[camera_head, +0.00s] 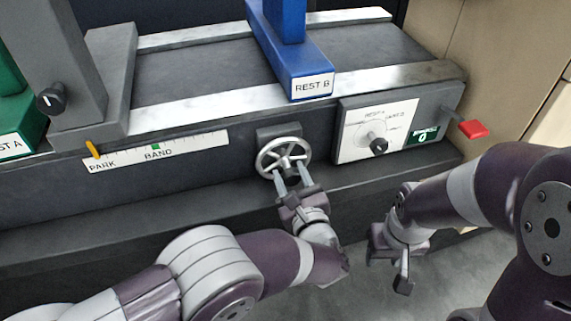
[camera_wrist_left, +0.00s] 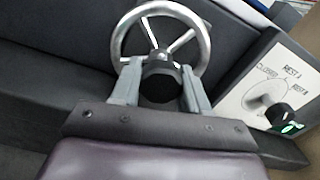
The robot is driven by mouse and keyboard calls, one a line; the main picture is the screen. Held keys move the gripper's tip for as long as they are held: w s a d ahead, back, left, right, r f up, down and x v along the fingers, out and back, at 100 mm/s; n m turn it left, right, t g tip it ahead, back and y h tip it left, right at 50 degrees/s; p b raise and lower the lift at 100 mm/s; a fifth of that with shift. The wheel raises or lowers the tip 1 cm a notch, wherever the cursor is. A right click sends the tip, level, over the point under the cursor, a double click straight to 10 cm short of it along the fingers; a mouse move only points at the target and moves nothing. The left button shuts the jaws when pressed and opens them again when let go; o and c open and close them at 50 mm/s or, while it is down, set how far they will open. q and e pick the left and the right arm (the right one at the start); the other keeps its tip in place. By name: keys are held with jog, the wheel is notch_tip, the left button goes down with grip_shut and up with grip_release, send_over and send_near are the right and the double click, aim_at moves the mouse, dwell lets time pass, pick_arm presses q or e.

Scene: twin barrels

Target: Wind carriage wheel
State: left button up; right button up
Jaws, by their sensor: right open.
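The carriage wheel (camera_head: 270,149) is a silver spoked handwheel with a dark hub, on the front face of the grey bench. In the left wrist view the wheel's rim (camera_wrist_left: 204,45) arches above my fingers. My left gripper (camera_head: 290,175) is at the wheel, its two fingers close against either side of the dark hub (camera_wrist_left: 160,80); it appears shut on the hub. The fingers partly hide the wheel's lower part. My right gripper (camera_head: 388,262) is open and empty, lower and to the right of the wheel, apart from the bench.
A scale (camera_head: 185,148) marked PARK and BAND has an orange pointer (camera_head: 92,149) near PARK and a green mark. The blue REST B (camera_head: 308,72) stands on the rails. The dial panel (camera_head: 350,150) is right of the wheel, with a red lever (camera_head: 472,129) beyond. Green REST A (camera_head: 12,135) is far left.

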pick_arm(q)
jog(key=shift+n, duration=0.7)
jog(key=o, duration=1.2)
jog(key=shift+b+v, duration=0.4)
jog(key=shift+v, duration=3.15)
